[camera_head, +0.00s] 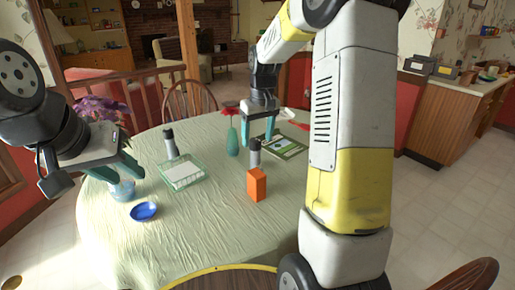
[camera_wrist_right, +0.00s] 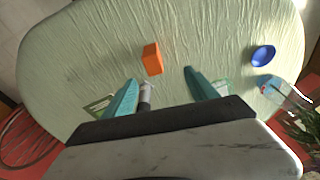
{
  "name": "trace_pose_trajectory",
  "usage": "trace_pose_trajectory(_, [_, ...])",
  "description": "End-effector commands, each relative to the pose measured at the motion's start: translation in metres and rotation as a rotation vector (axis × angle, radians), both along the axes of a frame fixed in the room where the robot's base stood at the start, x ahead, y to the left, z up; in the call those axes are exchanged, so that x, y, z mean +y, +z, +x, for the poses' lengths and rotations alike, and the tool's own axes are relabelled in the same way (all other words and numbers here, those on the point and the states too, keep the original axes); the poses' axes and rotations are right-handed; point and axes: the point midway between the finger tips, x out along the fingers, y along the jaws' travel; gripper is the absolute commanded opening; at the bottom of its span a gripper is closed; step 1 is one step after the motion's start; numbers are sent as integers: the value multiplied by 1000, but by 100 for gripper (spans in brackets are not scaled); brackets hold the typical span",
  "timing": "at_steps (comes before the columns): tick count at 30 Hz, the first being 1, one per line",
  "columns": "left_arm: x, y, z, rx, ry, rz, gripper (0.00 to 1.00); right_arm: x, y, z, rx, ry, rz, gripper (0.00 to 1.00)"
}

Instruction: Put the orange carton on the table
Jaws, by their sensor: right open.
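The orange carton (camera_head: 257,185) stands upright on the cloth-covered round table (camera_head: 225,235), near the middle. In the right wrist view the carton (camera_wrist_right: 152,58) lies just beyond my fingertips. My right gripper (camera_head: 259,138) is open and empty, above the table and behind the carton in the head view. Its two teal fingers (camera_wrist_right: 160,77) are spread apart in the wrist view, not touching the carton. My left gripper (camera_head: 133,158) is over the table's left side, its teal fingers apart and nothing seen between them.
A dark-capped bottle (camera_head: 254,155) stands right behind the carton. A green tray (camera_head: 182,176), another bottle (camera_head: 171,146), a teal vase (camera_head: 233,142), a blue bowl (camera_head: 143,211), a glass vessel (camera_head: 122,190) and a book (camera_head: 285,147) are around. The table's front is clear.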

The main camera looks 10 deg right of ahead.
Motion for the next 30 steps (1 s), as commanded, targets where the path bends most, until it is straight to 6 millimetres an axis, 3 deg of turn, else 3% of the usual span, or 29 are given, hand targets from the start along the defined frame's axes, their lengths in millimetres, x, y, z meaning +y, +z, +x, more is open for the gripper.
trace_pose_trajectory(1, [0,0,0,0,0,0,36,3,25,-21,-37,-16,14,67])
trace_pose_trajectory(3, [0,0,0,0,0,0,36,7,49,-48,-77,-38,31,67])
trace_pose_trajectory(9, [0,0,0,0,0,0,36,17,97,-131,-193,-101,95,67])
trace_pose_trajectory(15, [0,0,0,0,0,0,36,27,111,-211,-297,-156,165,67])
trace_pose_trajectory(18, [0,0,0,0,0,0,36,31,110,-238,-334,-176,195,67])
trace_pose_trajectory(24, [0,0,0,0,0,0,36,35,104,-264,-368,-195,224,67])
trace_pose_trajectory(30, [0,0,0,0,0,0,36,35,103,-266,-369,-198,227,67])
